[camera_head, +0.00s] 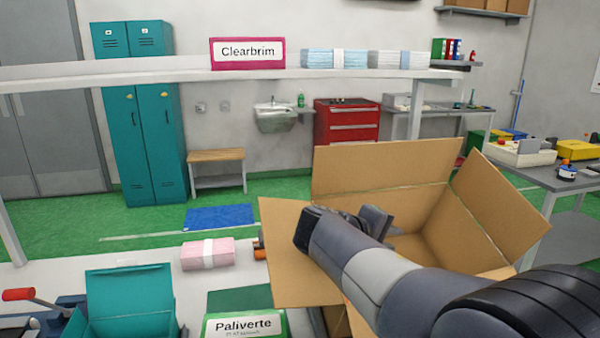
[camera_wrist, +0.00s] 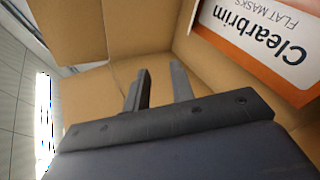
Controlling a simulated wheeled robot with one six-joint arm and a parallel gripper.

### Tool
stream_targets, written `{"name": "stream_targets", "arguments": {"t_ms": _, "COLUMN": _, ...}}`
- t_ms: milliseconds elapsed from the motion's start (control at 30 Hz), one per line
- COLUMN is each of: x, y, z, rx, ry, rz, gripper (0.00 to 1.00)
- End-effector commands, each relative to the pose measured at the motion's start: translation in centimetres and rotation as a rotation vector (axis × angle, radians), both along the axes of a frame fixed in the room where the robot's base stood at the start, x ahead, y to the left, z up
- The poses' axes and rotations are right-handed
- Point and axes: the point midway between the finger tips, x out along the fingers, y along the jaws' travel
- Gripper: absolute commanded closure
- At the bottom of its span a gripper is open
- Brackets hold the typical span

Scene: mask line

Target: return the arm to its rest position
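My arm reaches from the lower right over the open cardboard box (camera_head: 385,170) in the head view. My gripper (camera_head: 378,222) is at the mouth of this box, partly hidden by my own wrist. In the wrist view my gripper (camera_wrist: 160,70) has its two dark fingers apart, with nothing between them. Brown cardboard walls (camera_wrist: 125,25) surround the fingers there. A carton labelled "Clearbrim flat masks" (camera_wrist: 262,40), white with an orange edge, shows at the upper right, apart from the fingers. The inside of the box is mostly hidden in the head view.
On the white bench are a pink pack (camera_head: 208,254), a teal open box (camera_head: 130,300) and a green Paliverte box (camera_head: 243,324). A shelf (camera_head: 150,74) above holds a magenta Clearbrim box (camera_head: 247,53) and pale packs (camera_head: 335,59). A grey table (camera_head: 525,178) stands right.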

Motion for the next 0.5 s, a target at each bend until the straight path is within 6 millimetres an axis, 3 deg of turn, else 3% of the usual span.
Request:
{"name": "stream_targets", "arguments": {"t_ms": 300, "x": 3.0, "y": -4.7, "z": -3.1, "rx": 0.0, "ry": 0.001, "rz": -0.004, "gripper": 0.77}}
{"name": "stream_targets", "arguments": {"t_ms": 500, "x": 3.3, "y": -5.0, "z": -4.4, "rx": 0.0, "ry": -0.002, "rz": 0.0, "gripper": 0.77}}
